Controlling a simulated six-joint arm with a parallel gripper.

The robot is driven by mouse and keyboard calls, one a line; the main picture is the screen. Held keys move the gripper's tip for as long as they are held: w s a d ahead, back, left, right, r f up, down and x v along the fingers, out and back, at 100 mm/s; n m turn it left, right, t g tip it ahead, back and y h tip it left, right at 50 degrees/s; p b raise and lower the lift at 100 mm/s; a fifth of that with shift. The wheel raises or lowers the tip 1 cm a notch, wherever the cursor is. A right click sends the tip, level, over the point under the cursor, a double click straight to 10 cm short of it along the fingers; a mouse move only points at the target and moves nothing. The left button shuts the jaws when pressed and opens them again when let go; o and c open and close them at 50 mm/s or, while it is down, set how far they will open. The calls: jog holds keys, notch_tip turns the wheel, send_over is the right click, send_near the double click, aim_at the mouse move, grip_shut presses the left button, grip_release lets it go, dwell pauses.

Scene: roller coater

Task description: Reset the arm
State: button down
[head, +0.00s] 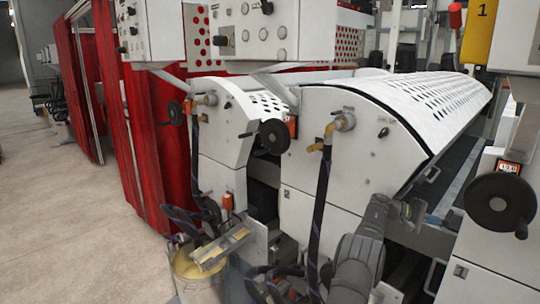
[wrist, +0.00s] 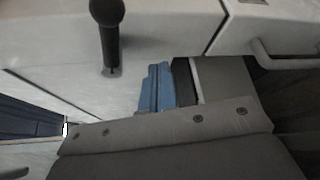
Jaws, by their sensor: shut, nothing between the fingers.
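My grey arm (head: 360,255) rises at the lower right of the head view, in front of the white coating machine (head: 330,175). Its end, with my gripper (head: 412,213), is by the machine's right side, below the perforated cover. The gripper is small and dark there; it is shut and I see nothing held.
Handwheels (head: 274,136) (head: 500,203) stick out from the machine and from the white unit at right. A dark hose (head: 320,200) hangs down its front. A bucket (head: 200,275) stands at lower left. Red curtains (head: 150,130) hang behind. The floor (head: 70,220) at left is clear.

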jog(key=w+a+m+h, duration=0.1)
jog(key=w+a, duration=0.2)
jog(key=a, duration=0.4)
jog(key=w+a+f+m+h, duration=0.1)
jog(key=w+a, duration=0.2)
jog(key=a, duration=0.5)
jog(key=shift+f+m+t, duration=0.25)
jog(key=shift+m+t, duration=0.05)
jog(key=shift+s+d, duration=0.1)
jog(key=shift+d, duration=0.05)
jog(key=x, duration=1.7)
jog(key=shift+s, duration=0.15)
